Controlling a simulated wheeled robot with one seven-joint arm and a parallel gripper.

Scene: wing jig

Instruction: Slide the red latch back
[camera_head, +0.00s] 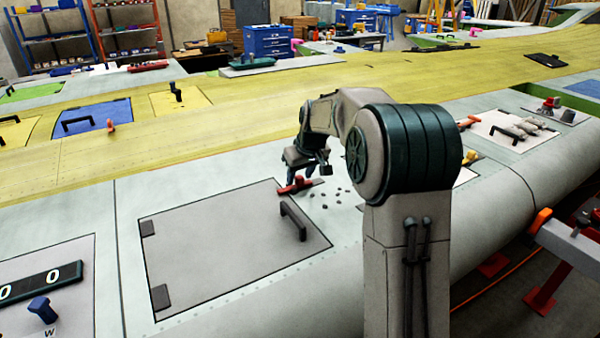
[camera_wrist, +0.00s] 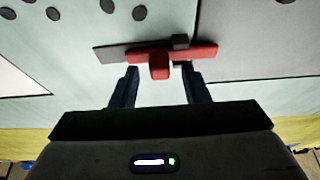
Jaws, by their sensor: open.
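The red latch (camera_head: 295,186) lies at the edge of a grey hatch panel (camera_head: 220,245) on the wing, at the panel's far right side. In the wrist view the red latch (camera_wrist: 172,54) is a flat bar on a dark strip (camera_wrist: 112,53), with a red knob (camera_wrist: 158,66) standing out toward my gripper. My gripper (camera_wrist: 158,72) is open, with one dark finger on each side of the knob. In the head view my gripper (camera_head: 300,175) is just above the latch.
A black handle (camera_head: 293,221) stands on the hatch near the latch. Several small dark discs (camera_head: 337,192) lie on the wing to the right of the latch. Another panel with a blue knob (camera_head: 42,309) is at the lower left.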

